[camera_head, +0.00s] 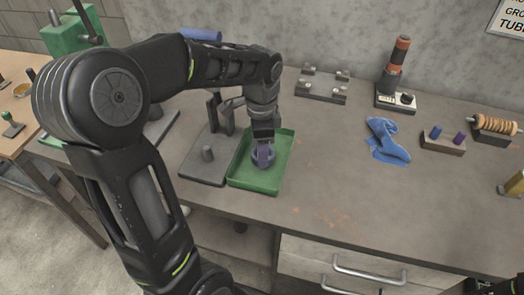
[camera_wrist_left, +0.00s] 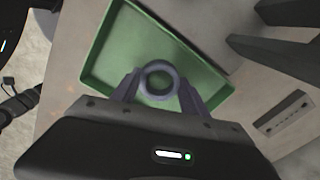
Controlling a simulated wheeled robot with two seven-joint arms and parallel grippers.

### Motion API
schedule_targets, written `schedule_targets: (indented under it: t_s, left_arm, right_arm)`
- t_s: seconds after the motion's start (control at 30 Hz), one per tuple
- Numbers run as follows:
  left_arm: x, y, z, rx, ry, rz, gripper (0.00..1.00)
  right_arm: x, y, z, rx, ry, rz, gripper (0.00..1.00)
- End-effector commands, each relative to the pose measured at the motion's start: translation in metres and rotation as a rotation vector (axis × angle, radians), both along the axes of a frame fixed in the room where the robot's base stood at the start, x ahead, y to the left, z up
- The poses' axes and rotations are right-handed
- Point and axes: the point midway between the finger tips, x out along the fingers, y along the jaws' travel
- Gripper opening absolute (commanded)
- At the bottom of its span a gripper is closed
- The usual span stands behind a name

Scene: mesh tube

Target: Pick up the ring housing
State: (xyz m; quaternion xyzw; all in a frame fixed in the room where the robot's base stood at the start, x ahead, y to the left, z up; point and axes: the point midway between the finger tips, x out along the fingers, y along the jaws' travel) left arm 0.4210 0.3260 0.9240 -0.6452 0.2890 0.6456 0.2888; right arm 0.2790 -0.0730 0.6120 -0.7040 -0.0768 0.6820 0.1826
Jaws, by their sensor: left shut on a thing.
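The ring housing (camera_wrist_left: 158,80) is a small grey-purple ring with a round opening, seen from above in the left wrist view. In the head view the ring housing (camera_head: 263,160) is at the green tray (camera_head: 240,180), partly covered by the gripper. My left gripper (camera_head: 264,147) points down over the tray, shut on the ring housing. In the left wrist view the fingers of my left gripper (camera_wrist_left: 158,88) are on either side of the ring. I cannot tell whether the ring touches the tray floor.
Left of the tray is a grey fixture plate (camera_head: 205,170) with upright posts. To the right are a blue cloth (camera_head: 387,142), a block with purple pegs (camera_head: 444,142) and a black-and-orange tool (camera_head: 396,70) on a base. The bench front right of the tray is clear.

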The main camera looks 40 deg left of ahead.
Motion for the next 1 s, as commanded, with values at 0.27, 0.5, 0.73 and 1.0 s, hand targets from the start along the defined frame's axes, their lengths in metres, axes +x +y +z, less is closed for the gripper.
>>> schedule_targets:
  t_s: [0.27,0.5,0.73,1.0]
  left_arm:
    - [0.002,0.0,0.039,0.001,-0.007,-0.002,0.0]
    - [0.001,0.0,0.084,0.0,-0.004,-0.001,0.0]
    - [0.0,-0.001,0.099,0.0,-0.001,-0.001,0.0]
    - [0.0,0.0,0.098,0.0,-0.001,-0.001,0.0]
  right_arm:
    - [0.0,0.0,-0.001,0.0,0.0,0.0,0.58]
    - [0.0,0.0,-0.002,0.0,0.0,0.0,0.58]
    - [0.0,0.0,-0.002,0.0,0.0,0.0,0.58]
    - [0.0,0.0,-0.002,0.0,0.0,0.0,0.58]
